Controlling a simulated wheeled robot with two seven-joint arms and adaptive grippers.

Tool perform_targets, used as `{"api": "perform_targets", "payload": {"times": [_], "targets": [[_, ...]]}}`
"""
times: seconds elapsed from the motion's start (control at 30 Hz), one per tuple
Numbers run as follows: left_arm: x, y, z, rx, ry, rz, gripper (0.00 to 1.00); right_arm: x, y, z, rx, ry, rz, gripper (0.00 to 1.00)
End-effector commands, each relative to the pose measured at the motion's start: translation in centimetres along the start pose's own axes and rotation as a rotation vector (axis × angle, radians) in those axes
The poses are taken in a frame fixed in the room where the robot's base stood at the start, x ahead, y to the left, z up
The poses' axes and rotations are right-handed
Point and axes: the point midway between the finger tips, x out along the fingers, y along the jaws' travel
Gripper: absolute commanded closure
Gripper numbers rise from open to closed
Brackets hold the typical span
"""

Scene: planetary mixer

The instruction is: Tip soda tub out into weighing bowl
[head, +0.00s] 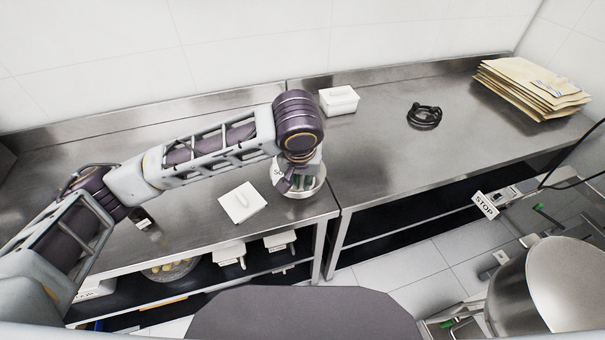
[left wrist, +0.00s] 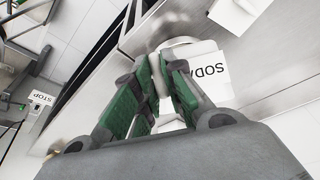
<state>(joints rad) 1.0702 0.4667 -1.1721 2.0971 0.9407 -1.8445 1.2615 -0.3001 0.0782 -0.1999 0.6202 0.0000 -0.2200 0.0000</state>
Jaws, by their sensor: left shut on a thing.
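The soda tub is white with a black SODA label; in the left wrist view the tub (left wrist: 207,80) sits at my left gripper's (left wrist: 166,68) green-padded fingers. In the head view my left gripper (head: 297,183) is shut on the tub and is over the weighing bowl (head: 314,191), a round metal bowl near the counter's front edge. My wrist and fingers hide most of the tub there, so its tilt and contents cannot be told. The bowl's rim (left wrist: 176,43) shows partly behind the fingers in the left wrist view. My right gripper is not in view.
A flat white lid (head: 242,202) lies left of the bowl. A lidded white tub (head: 339,100), a black coil (head: 424,116) and a stack of paper sacks (head: 530,85) stand behind and right. A steel mixer bowl (head: 550,288) is at lower right. The right counter is mostly clear.

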Motion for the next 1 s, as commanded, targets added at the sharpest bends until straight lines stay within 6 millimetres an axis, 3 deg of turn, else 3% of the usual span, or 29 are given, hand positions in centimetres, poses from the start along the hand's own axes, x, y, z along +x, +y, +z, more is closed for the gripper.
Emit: {"api": "perform_targets", "payload": {"times": [0.3,0.77,1.0], "targets": [[0.9,0.0,1.2,0.000,0.111,0.001,1.00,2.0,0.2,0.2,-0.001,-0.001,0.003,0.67],[0.8,0.0,1.2,-0.001,0.132,0.001,1.00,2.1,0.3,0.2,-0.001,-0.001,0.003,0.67],[1.5,0.0,1.6,0.000,0.175,0.001,1.00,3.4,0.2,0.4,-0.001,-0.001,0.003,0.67]]}}
